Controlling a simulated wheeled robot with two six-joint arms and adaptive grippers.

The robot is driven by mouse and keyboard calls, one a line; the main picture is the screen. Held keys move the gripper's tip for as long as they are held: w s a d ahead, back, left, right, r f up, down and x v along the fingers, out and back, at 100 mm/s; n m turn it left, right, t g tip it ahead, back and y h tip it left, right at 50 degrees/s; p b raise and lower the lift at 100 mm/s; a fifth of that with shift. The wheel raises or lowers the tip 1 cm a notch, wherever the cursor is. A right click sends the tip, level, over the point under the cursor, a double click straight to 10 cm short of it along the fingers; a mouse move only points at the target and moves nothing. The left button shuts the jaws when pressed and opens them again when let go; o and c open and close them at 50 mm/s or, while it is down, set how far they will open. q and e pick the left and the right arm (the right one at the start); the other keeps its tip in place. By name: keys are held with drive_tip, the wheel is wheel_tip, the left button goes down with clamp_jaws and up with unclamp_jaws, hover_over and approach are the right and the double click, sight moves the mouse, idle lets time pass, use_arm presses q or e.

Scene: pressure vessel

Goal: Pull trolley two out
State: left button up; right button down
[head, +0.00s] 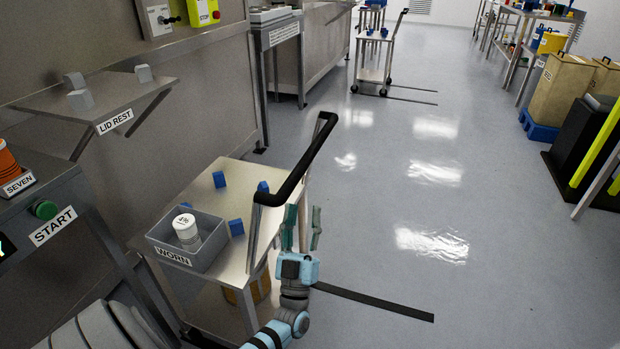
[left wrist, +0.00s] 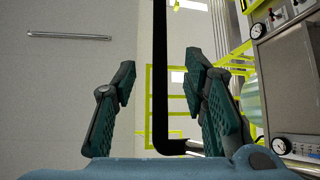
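A steel trolley (head: 196,192) stands close in front, with a black push handle (head: 300,172) on its right side. I see no number on it, so I cannot tell whether it is trolley two. My left gripper (head: 302,214) is open, just below and beside the near part of the handle. In the left wrist view, a black bar (left wrist: 160,80), seemingly the handle, runs upright between the spread fingers without visible contact. I cannot tell how deep it sits between them. A second trolley (head: 374,75) stands farther back. My right gripper is not in view.
The near trolley carries a grey bin (head: 206,258) labelled WORN with a white jar (head: 186,232), and several blue blocks. A lid rest shelf (head: 105,100) and START panel (head: 52,225) are at left. The floor (head: 430,180) to the right is clear. Black bins (head: 580,145) stand far right.

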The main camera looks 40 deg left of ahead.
sight(309, 156)
use_arm(q)
drive_tip(key=x, duration=1.4)
drive_tip(key=shift+s+r, duration=0.1)
drive_tip(key=shift+s, duration=0.05)
drive_tip(key=shift+p, duration=0.3)
clamp_jaws()
